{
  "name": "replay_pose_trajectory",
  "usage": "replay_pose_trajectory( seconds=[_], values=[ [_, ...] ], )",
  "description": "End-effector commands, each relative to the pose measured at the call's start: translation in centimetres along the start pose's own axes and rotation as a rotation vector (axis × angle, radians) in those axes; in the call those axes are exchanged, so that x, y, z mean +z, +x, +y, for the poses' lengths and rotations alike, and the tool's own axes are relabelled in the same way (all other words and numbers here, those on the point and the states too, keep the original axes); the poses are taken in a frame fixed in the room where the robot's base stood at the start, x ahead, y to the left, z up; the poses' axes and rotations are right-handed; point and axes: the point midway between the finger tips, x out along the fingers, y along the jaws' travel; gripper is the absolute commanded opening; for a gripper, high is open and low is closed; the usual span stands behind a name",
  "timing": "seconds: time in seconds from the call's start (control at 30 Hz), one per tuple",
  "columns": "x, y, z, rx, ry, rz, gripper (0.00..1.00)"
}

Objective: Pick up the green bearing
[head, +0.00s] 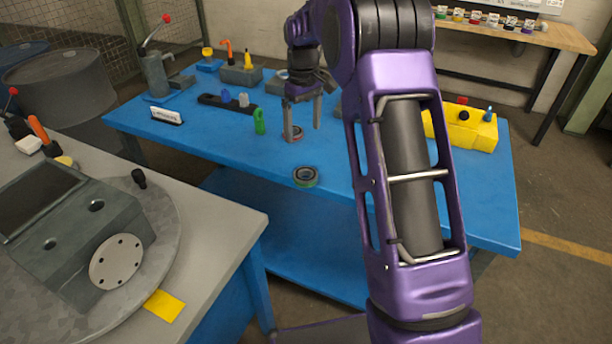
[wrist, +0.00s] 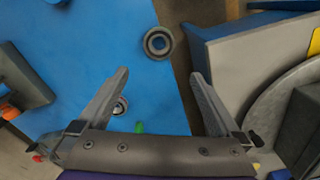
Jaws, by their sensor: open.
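The green bearing (head: 305,176), a dark ring with a green outer edge, lies flat near the front edge of the blue table. In the wrist view a ring near the table edge (wrist: 158,60) appears to be this bearing, beyond the fingertips; its green does not show clearly there. My gripper (head: 302,133) is open and empty, pointing down above the table, behind the green bearing in the head view. Its two spread fingers also show in the wrist view (wrist: 160,74). The bearing is apart from both fingers.
A second, reddish bearing (head: 297,134) lies beneath my gripper, partly hidden by a finger. A green upright part (head: 259,121) stands to its left. A yellow block (head: 470,130) is at the right. A grey workbench (head: 225,215) is at the left front. Blue tabletop around the green bearing is clear.

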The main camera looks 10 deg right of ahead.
Motion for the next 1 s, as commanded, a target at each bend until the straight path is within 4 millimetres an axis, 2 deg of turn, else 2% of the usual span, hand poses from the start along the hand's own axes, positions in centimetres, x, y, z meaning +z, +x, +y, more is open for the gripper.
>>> replay_pose_trajectory(
  seconds=[0.03, 0.33, 0.67, 0.9, 1.0],
  values=[
    [0.1, 1.4, 0.0, -0.002, 0.000, -0.004, 1.00],
    [0.1, 7.7, 0.0, 0.000, -0.001, -0.005, 1.00],
    [0.3, 10.4, 0.1, 0.001, -0.001, -0.004, 1.00],
    [0.8, 13.9, 0.2, 0.002, -0.001, -0.004, 1.00],
    [0.8, 14.7, 0.2, 0.002, -0.001, -0.003, 1.00]
  ],
)
